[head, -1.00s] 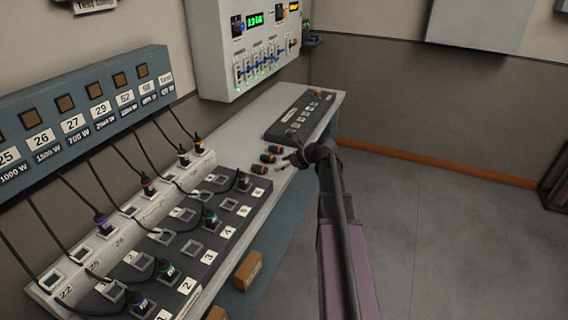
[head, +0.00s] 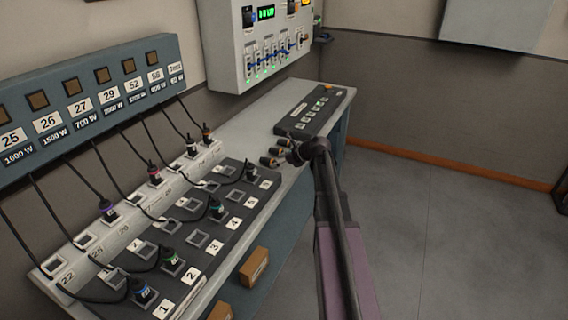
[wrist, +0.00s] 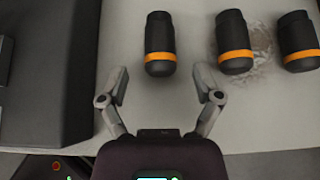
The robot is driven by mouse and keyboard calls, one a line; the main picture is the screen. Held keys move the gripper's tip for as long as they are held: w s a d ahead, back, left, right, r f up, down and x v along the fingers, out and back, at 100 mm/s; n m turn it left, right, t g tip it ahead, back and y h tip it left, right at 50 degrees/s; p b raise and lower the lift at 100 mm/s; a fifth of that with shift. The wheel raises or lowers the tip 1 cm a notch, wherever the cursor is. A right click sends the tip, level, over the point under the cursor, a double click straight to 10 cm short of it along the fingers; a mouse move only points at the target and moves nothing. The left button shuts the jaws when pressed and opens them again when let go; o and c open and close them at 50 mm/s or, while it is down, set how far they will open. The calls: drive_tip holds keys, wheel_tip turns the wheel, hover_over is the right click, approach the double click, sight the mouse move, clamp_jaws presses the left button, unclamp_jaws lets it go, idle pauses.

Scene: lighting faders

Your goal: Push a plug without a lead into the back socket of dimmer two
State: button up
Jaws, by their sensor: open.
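Three black plugs with orange bands and no leads lie on the bench, in the head view (head: 276,151). In the wrist view they are a left plug (wrist: 160,45), a middle plug (wrist: 234,42) and a right plug (wrist: 298,42). My gripper (wrist: 161,84) is open and empty, with the left plug just ahead of and between its fingertips. In the head view my arm hides most of the gripper.
Other leads plug into the dimmer strip and the pale numbered strip (head: 124,230) behind it. A lighting desk (head: 306,112) lies beyond the loose plugs. A fader panel (head: 265,45) hangs on the wall. Cables hang down from the blue lamp panel (head: 85,100) over the sockets.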

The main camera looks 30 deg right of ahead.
sight(274, 159)
drive_tip(key=shift+b+x, duration=0.4)
drive_tip(key=shift+x, duration=0.65)
drive_tip(key=c, duration=1.1)
drive_tip(key=shift+r+p, duration=2.5)
drive_tip(key=shift+p, duration=0.05)
drive_tip(key=shift+c, duration=0.2)
wheel_tip(274, 159, up, 27)
drive_tip(key=p, duration=2.7)
drive_tip(key=shift+r, duration=0.2)
